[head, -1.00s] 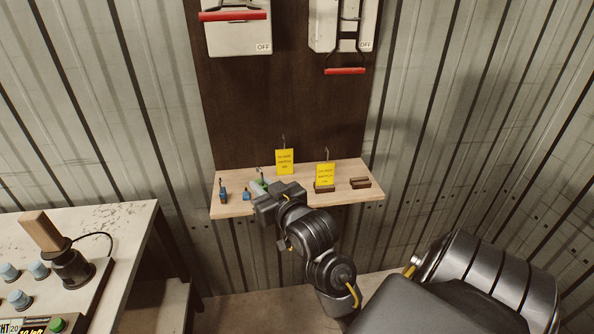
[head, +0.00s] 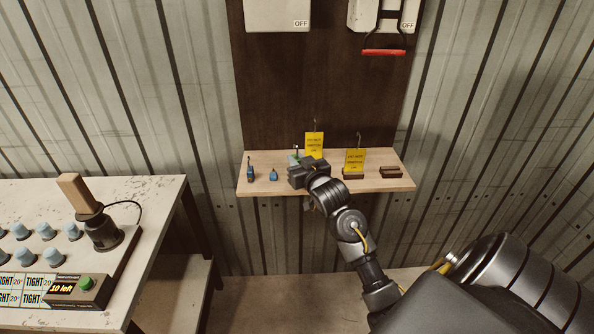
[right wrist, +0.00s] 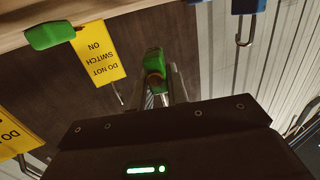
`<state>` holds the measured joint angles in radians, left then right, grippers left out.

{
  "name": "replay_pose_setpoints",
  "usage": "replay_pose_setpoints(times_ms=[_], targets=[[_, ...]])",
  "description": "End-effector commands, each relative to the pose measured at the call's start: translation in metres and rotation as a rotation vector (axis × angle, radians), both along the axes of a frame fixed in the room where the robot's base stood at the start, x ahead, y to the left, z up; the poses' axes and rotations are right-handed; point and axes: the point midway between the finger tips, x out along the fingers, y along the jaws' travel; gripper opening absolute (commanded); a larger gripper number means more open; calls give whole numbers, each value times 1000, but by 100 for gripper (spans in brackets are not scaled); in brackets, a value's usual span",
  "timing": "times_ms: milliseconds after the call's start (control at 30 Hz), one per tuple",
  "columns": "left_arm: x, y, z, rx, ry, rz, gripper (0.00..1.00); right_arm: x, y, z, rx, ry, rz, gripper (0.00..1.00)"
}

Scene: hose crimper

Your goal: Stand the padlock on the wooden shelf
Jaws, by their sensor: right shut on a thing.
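My right gripper (right wrist: 158,88) is shut on a green padlock (right wrist: 155,62), seen in the right wrist view between the two fingers. Part of its metal shows between them. In the head view my right gripper (head: 299,168) is at the left-middle of the wooden shelf (head: 322,186), close over its front part. A bit of green shows at its tip, but I cannot tell whether the held padlock touches the shelf. The shelf also shows upside down in the right wrist view (right wrist: 115,8). My left gripper is not in view.
Two blue padlocks (head: 250,174) (head: 273,175) stand left of my gripper. Yellow tags (head: 314,144) (head: 355,160) stand behind and right. A worktable (head: 150,200) stands left.

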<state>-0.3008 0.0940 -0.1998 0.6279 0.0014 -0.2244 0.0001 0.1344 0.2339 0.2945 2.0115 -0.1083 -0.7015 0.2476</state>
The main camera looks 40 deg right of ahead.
Motion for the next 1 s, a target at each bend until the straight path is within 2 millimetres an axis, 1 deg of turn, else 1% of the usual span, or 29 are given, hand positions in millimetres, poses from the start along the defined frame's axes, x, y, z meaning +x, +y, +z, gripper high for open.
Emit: replay_pose_setpoints(times_ms=[100,267,333,433,533,967,1000], targets=[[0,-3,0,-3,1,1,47,5,-3,-6,0,-1,0,0],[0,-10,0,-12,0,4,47,6,-4,-9,0,-1,0,0],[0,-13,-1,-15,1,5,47,10,-7,-16,0,1,-1,0],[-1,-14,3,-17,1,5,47,9,-6,-31,2,3,-1,0],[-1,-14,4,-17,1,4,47,9,-6,-41,0,1,-1,0],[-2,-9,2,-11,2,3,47,9,-6,-47,-1,-1,-1,0],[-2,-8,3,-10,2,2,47,9,-6,-47,-1,-1,-1,21]])
